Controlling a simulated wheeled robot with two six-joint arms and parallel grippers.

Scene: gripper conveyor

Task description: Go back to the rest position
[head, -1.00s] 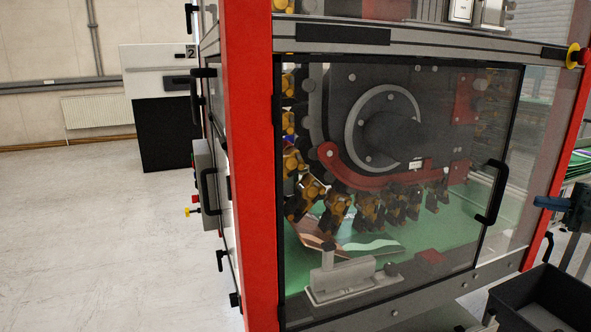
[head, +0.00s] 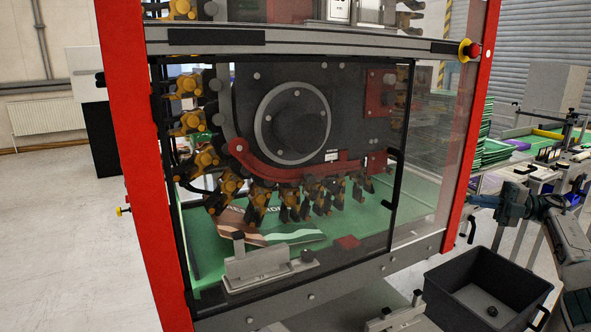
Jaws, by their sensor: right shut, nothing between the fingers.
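My right gripper (head: 478,201) is in the head view at the right, with its arm coming in from the right edge. Its fingers point left toward the red corner post (head: 470,150) of the machine, and I see nothing held in them. It is above the black crate (head: 447,287). My left gripper is not in view.
The machine fills the middle, with a clear door (head: 350,90) over a chain of orange-brown grippers (head: 226,184). A red emergency button (head: 472,50) sticks out on its frame. A table with printed stacks (head: 494,151) stands at right. Open floor (head: 60,215) lies at left.

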